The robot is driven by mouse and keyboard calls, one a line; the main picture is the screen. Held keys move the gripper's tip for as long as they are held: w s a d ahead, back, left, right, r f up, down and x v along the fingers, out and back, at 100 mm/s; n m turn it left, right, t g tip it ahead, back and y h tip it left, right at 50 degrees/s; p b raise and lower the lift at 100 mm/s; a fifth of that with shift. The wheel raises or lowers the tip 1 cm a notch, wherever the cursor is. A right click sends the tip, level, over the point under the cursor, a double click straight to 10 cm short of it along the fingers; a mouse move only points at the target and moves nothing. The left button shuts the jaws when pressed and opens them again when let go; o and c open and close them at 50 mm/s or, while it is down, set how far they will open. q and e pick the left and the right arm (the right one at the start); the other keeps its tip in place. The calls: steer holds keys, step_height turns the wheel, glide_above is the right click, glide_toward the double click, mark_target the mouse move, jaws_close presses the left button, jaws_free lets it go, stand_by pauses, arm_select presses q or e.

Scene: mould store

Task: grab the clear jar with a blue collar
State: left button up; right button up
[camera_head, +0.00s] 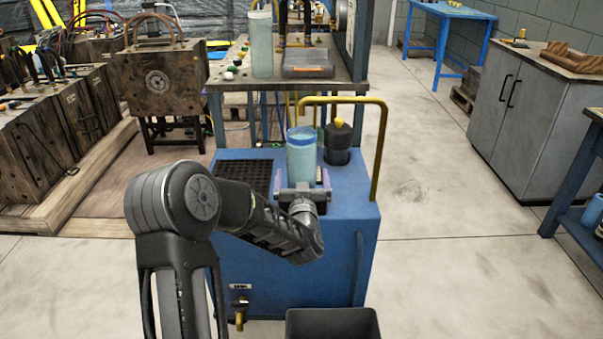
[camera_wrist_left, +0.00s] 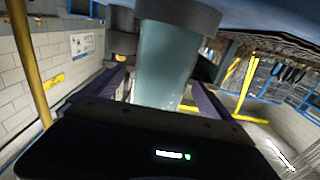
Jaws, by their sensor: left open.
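The clear jar with a blue collar (camera_head: 301,160) stands upright on the blue cabinet's top, its pale greenish body below the collar. My left gripper (camera_head: 302,184) is in front of it, with one purple finger on each side of the jar's lower part. In the left wrist view the jar (camera_wrist_left: 164,65) fills the space between the two spread fingers (camera_wrist_left: 158,95). Gaps show beside it, and the gripper is open. Whether a finger touches the jar cannot be told. The jar's base is hidden by the gripper in the head view. My right gripper is not in view.
A black container with a yellow top (camera_head: 338,142) stands right behind the jar. A yellow rail (camera_head: 381,150) arches over the blue cabinet (camera_head: 345,235). A shelf above holds another pale jar (camera_head: 261,45) and a grey tray (camera_head: 307,63). A black bin (camera_head: 333,325) is in front.

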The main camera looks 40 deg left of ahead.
arm_select(q)
steer(key=shift+w+a, duration=0.1)
steer(key=b+x, duration=0.1)
steer(key=x, duration=0.4)
steer(key=shift+r, duration=0.1)
steer(key=shift+c, duration=0.6)
steer(key=c, duration=1.9)
steer(key=shift+r, duration=0.15)
jaws_close()
